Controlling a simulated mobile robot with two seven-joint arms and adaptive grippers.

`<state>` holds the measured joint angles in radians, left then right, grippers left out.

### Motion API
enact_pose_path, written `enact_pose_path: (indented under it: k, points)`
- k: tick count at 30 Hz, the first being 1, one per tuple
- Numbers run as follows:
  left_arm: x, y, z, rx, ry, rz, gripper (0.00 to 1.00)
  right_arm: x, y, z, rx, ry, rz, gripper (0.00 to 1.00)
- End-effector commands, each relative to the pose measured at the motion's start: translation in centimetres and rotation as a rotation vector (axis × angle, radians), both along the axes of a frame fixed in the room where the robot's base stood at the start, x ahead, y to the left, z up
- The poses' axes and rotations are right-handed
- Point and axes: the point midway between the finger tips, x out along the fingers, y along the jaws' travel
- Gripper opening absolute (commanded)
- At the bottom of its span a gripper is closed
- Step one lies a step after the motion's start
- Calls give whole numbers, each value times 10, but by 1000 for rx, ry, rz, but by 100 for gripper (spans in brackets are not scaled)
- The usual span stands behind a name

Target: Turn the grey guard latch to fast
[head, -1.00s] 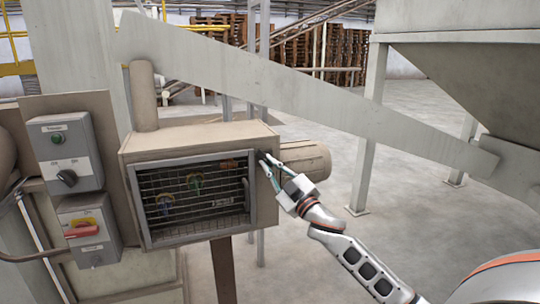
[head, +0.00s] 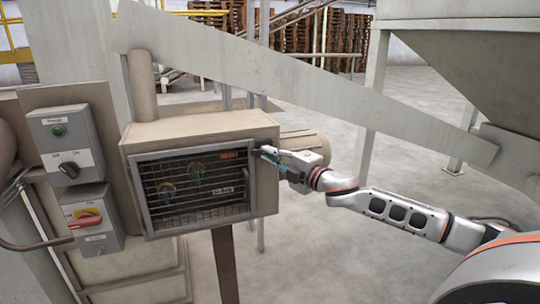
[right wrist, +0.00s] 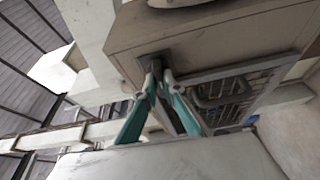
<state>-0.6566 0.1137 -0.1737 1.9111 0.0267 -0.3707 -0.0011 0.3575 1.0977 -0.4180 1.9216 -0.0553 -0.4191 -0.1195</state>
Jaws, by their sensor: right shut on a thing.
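The beige machine box (head: 205,133) carries a mesh guard (head: 195,192) in a grey frame on its front. The guard latch (right wrist: 152,58) is a small dark grey piece beside the guard frame, near the box's upper right front corner in the head view. My right gripper (head: 264,152) is shut on it, coming in from the right. In the right wrist view, the fingertips (right wrist: 157,70) meet at the latch and cover much of it. Its exact angle is hard to tell. The guard's handle (right wrist: 222,97) also shows there. My left gripper is not in view.
Left of the box are a grey switch box with a black knob (head: 68,170) and a red-handled isolator (head: 86,220). A motor (head: 305,146) sticks out behind the box's right side. A sloping beam (head: 300,95) crosses above. The floor at right is open.

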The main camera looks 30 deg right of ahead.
Motion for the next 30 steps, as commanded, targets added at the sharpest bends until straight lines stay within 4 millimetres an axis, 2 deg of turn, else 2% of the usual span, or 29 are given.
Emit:
enact_pose_path:
  k: [9, 22, 24, 30]
  points:
    - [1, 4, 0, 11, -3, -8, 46, 0, 1, 0, -78, 19, 1, 0]
    - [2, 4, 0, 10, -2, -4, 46, 0, 1, -1, -84, 21, 2, 0]
    - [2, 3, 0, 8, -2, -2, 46, 0, 1, -1, -84, 21, 2, 24]
    - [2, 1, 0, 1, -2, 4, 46, 0, 1, 0, -83, 20, 1, 26]
